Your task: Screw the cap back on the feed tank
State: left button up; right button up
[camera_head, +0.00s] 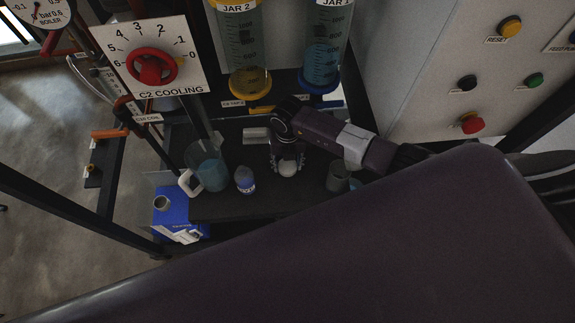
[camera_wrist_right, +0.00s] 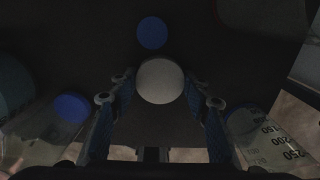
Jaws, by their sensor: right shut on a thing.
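My right gripper (camera_head: 288,165) is low over the dark bench, shut on a round white cap (camera_head: 289,169). In the right wrist view the white cap (camera_wrist_right: 160,81) sits between the two fingers (camera_wrist_right: 160,100), its flat top facing the camera. A blue and white container (camera_head: 172,213) with an open grey neck (camera_head: 161,202) stands at the left, below the bench edge; it may be the feed tank, but I read no label saying so. I cannot tell whether the cap touches the bench. My left gripper is not in view.
A jug of bluish liquid (camera_head: 211,174) and a small blue bottle (camera_head: 245,180) stand left of the gripper; a grey beaker (camera_head: 338,178) stands right. Two tall jars (camera_head: 243,50) hang behind. A blue disc (camera_wrist_right: 152,33) lies beyond the cap in the wrist view.

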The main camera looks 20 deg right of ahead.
jog(key=shift+s+f, duration=0.1)
jog(key=shift+s, duration=0.05)
grip_shut()
